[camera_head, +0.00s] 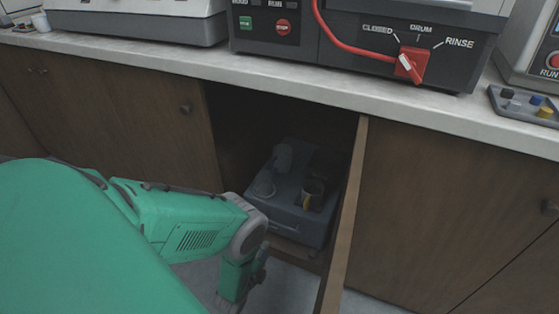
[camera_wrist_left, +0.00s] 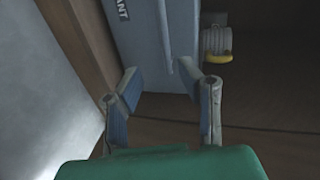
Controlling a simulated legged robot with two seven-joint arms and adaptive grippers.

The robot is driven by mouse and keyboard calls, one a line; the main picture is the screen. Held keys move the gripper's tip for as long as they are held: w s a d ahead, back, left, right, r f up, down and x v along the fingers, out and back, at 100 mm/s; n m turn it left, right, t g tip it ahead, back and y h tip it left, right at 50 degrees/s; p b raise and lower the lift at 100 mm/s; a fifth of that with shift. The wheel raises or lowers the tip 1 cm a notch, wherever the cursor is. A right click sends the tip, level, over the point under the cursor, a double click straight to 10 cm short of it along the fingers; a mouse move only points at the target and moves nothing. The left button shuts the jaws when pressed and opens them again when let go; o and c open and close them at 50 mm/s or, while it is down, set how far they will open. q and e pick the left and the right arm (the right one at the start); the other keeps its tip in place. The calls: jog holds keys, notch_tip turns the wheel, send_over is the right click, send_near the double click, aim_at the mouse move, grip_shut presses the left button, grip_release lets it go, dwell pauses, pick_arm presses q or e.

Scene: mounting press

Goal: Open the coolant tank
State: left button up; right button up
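The coolant tank (camera_head: 290,215) is a grey-blue box inside the open cabinet under the counter. In the left wrist view the tank (camera_wrist_left: 142,45) shows part of a label ending in "ANT". My left gripper (camera_wrist_left: 162,85) is open, its two fingers apart in front of the tank, with a ridge or handle bar of the tank between them. Contact cannot be told. My right gripper is in neither view.
The cabinet door (camera_head: 345,225) stands open to the right of the tank. The counter (camera_head: 300,82) is above, with a machine (camera_head: 370,45) bearing a red valve handle (camera_head: 411,65). The closed cabinet front (camera_head: 110,115) is to the left. Grey floor is below.

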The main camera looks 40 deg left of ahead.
aim_at(279, 226)
pick_arm(q)
jog(key=shift+m+t, duration=0.3)
jog(key=b+x, duration=0.2)
jog(key=x, duration=0.2)
jog(key=b+x, duration=0.2)
jog(key=x, duration=0.3)
jog(key=a+b+x, duration=0.1)
jog(key=b+x, duration=0.1)
jog(key=x, duration=0.3)
jog(key=shift+s, duration=0.2)
jog(key=shift+d, duration=0.1)
grip_shut()
jog(key=shift+s, duration=0.1)
